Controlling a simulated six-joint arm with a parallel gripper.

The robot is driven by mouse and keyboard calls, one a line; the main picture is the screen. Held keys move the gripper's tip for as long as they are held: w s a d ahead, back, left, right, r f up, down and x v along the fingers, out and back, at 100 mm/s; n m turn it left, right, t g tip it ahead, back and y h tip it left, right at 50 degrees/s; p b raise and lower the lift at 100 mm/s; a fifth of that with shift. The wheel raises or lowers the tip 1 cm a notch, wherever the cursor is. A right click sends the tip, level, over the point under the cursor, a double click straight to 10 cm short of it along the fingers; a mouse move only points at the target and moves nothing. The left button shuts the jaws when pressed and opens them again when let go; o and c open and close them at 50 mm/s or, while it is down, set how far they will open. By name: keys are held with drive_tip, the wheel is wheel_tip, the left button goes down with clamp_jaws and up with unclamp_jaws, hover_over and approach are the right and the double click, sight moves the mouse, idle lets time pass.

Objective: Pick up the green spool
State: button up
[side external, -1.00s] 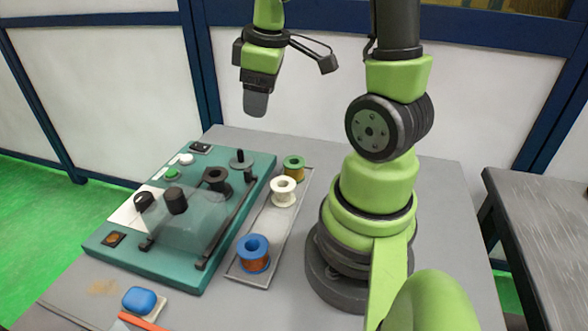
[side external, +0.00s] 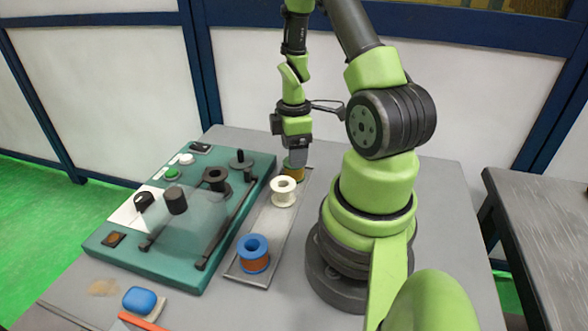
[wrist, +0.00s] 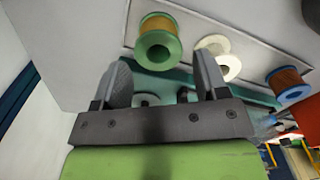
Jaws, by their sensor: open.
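The green spool (side external: 291,172), with copper-coloured wire, stands at the far end of the grey tray (side external: 247,276). In the side view my gripper (side external: 297,160) is low over it and hides most of it. In the wrist view the green spool (wrist: 158,49) is ahead of my open fingers (wrist: 164,82), its green flange facing the camera. The fingers are apart and nothing is visibly held between them. I cannot tell from the side view whether a finger touches the spool.
A white spool (side external: 284,191) stands close to the green one in the same tray. A blue spool (side external: 254,253) with copper wire is at the near end. A teal winding fixture (side external: 133,266) with knobs and bars lies left of the tray.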

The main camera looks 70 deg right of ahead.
sight(298, 175)
wheel_tip(298, 175, down, 4)
drive_tip(key=shift+d+f, duration=0.1)
drive_tip(key=shift+c, duration=0.2)
drive_tip(key=c, duration=0.7)
drive_tip(key=shift+o, duration=0.2)
drive_tip(key=shift+r, duration=0.2)
